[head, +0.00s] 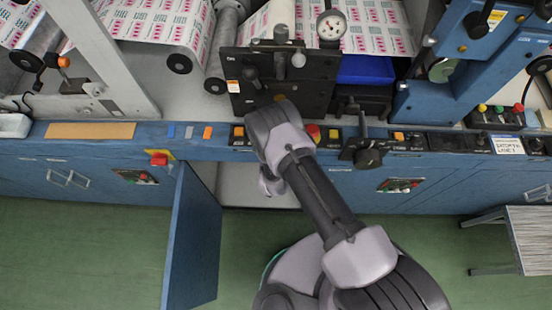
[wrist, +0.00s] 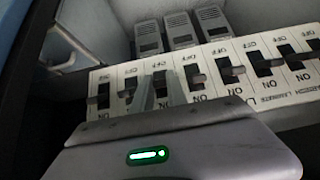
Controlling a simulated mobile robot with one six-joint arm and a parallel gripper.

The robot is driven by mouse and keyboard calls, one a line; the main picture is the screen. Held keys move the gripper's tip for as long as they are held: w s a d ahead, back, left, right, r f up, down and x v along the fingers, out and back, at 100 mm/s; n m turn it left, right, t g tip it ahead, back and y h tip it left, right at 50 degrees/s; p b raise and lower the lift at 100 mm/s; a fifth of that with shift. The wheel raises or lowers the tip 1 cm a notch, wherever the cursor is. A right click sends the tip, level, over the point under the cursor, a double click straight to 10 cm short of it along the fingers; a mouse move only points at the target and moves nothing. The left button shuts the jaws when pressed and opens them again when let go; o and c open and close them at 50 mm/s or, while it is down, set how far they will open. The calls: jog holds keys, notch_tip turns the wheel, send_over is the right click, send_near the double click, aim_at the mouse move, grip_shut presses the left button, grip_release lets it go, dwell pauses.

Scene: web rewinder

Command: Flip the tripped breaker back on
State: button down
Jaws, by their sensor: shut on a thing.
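A row of breakers (wrist: 219,96) with dark levers and ON and OFF markings crosses the wrist view. My gripper (wrist: 159,88) is among them, its two grey fingers shut on the dark lever of one breaker (wrist: 159,78) left of the middle. The gripper's body hides the lower part of the panel there. Other dark levers show on both sides; I cannot tell for certain which one is tripped. In the head view my gripper (head: 268,184) reaches into the open cabinet (head: 232,184) below the machine's front ledge, and the breakers are hidden.
A blue cabinet door (head: 194,240) stands open to the left of my arm. Several grey modules (wrist: 180,31) sit behind the breakers, and a metal handle or bracket (wrist: 68,48) is at the left. A bench (head: 528,240) stands at the right; the green floor is clear between.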

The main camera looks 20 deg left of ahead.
dwell(0.4)
jog(key=c, duration=1.3)
grip_release()
jog(key=p+v, duration=0.3)
jog(key=v, duration=0.4)
jog(key=shift+s+r, duration=0.1)
jog(key=shift+r, duration=0.15)
